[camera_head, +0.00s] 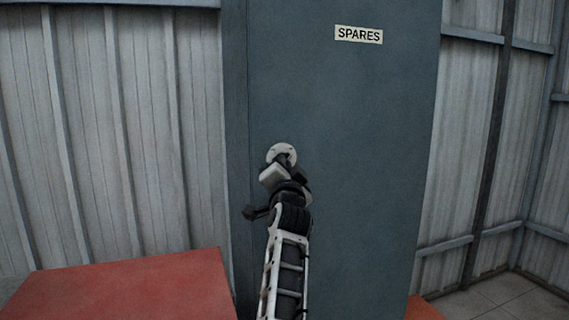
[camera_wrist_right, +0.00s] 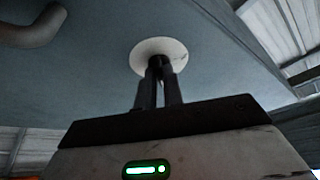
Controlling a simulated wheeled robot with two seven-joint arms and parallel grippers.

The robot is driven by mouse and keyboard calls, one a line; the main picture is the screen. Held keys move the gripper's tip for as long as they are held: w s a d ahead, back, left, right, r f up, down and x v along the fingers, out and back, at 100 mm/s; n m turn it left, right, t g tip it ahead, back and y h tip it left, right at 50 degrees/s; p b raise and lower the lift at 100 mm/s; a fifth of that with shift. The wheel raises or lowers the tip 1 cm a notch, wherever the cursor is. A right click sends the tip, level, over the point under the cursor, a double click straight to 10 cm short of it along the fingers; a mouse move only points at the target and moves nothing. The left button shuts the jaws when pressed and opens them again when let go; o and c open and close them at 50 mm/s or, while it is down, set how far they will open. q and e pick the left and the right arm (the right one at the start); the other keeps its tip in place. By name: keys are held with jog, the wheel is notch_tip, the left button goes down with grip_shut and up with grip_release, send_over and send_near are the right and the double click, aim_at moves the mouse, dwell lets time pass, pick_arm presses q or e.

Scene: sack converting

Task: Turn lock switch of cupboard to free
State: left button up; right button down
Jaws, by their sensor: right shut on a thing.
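The cupboard (camera_head: 350,130) is a tall blue-grey front with a "SPARES" label (camera_head: 358,35) near its top. The lock switch has a round pale plate (camera_head: 281,152) on the left part of the door; the plate also shows in the wrist view (camera_wrist_right: 160,56). My right gripper (camera_head: 284,163) reaches up to the plate, and in the wrist view its two dark fingers (camera_wrist_right: 159,75) are close together on the small dark knob of the lock switch at the plate's middle. The fingers hide most of the knob, so I cannot tell its angle. My left gripper is not in view.
A grey curved handle (camera_wrist_right: 35,27) stands out from the cupboard door at the upper left of the wrist view. A red surface (camera_head: 130,285) lies at the lower left of the head view. Corrugated wall panels (camera_head: 100,130) flank the cupboard. Bare floor (camera_head: 500,295) shows at the lower right.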

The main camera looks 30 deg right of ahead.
dwell(0.4)
jog(key=c, duration=1.5)
grip_release()
jog(key=v, duration=0.7)
jog(key=shift+s+a, duration=0.1)
jog(key=shift+s, duration=0.1)
jog(key=shift+f, duration=0.1)
